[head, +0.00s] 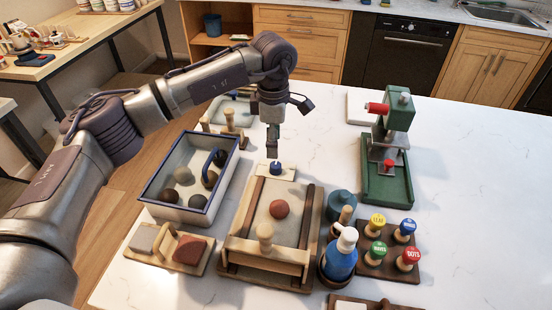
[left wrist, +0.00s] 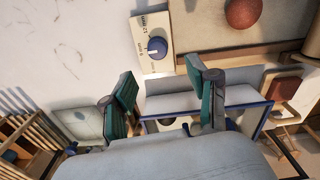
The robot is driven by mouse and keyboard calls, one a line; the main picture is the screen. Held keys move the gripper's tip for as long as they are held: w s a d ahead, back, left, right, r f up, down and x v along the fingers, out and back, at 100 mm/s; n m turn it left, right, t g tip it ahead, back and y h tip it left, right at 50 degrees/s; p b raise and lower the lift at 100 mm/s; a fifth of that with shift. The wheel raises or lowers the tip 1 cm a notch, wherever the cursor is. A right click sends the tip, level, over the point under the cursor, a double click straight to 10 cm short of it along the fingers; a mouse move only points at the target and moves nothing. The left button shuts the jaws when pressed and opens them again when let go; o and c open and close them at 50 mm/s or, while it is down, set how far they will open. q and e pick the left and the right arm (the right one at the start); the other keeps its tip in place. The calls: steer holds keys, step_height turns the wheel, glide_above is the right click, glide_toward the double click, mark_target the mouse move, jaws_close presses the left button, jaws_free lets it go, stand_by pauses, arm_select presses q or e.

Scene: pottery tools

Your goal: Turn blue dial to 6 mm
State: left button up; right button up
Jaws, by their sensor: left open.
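The blue dial (head: 276,168) is a small round knob on a pale plate (head: 289,175) at the far end of the wooden slab roller board (head: 304,240). In the left wrist view the dial (left wrist: 157,47) sits on its plate (left wrist: 147,22), which has dark markings too small to read surely. A pale line shows on the knob. My left gripper (head: 272,143) points down just beyond and above the dial. In the wrist view its two green-padded fingers (left wrist: 160,75) are apart and empty, with the dial ahead of them, apparently untouched. My right gripper is not in view.
A reddish clay ball (head: 280,209) lies on the board. A blue-rimmed tray (head: 152,207) with clay balls stands left. Right are a blue bottle (head: 340,258), coloured stamps (head: 377,223) and a green press (head: 386,180).

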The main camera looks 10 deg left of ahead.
mark_target(275, 165)
arm_select(q)
steer(key=f, duration=0.3)
steer(key=f+p, duration=0.1)
steer(key=f, duration=0.3)
steer(key=shift+w+d, duration=0.15)
steer(key=shift+d, duration=0.05)
steer(key=shift+f+p, duration=0.3)
steer(key=shift+f, duration=0.15)
steer(key=shift+c, duration=0.3)
steer(key=c, duration=0.8)
jaws_close()
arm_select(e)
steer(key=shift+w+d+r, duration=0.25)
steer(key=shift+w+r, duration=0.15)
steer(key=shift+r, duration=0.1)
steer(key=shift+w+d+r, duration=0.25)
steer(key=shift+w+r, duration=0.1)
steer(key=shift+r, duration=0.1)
